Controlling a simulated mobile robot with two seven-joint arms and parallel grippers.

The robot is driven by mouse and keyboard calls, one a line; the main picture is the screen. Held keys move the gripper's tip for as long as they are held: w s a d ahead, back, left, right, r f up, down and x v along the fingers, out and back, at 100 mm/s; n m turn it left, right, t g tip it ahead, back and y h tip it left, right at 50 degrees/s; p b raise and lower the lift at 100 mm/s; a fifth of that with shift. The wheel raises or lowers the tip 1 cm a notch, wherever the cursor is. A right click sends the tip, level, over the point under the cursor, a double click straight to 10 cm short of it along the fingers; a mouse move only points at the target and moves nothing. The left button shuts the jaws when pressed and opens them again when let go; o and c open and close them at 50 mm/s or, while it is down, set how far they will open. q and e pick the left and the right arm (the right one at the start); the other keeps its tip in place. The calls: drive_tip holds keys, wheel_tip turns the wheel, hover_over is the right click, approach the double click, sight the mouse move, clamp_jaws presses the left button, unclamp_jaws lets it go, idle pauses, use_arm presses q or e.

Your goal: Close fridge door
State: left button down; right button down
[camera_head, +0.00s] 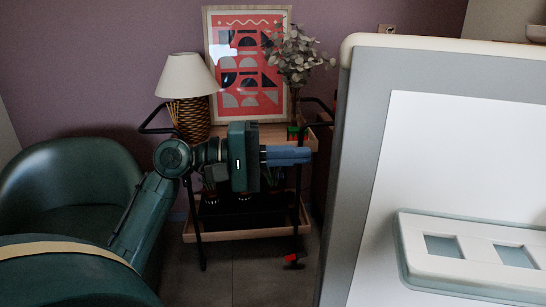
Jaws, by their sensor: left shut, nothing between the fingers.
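The fridge door (362,180) stands open and fills the right side of the view. Its grey edge and white inner panel face me, and a white door shelf (430,262) with square openings sits on it. My left gripper (304,155) is shut and empty. It points right toward the door's left edge, and in the picture there is a small gap between its blue fingertips and the door. Whether it is nearer or farther than the door is hard to tell. The fridge body is not visible. My right gripper is not in view.
A wooden cart (240,236) with a lamp (187,78), a framed print (246,50) and a leafy plant (298,55) stands behind my left gripper by the purple wall. A dark green armchair (72,175) is at the left. Grey floor (250,280) shows at the bottom middle.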

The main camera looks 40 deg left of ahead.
use_arm(q)
drive_tip(key=d, duration=0.4)
drive_tip(key=shift+s+d+b, duration=0.35)
drive_tip(key=shift+d, duration=0.05)
drive_tip(key=shift+s, duration=0.15)
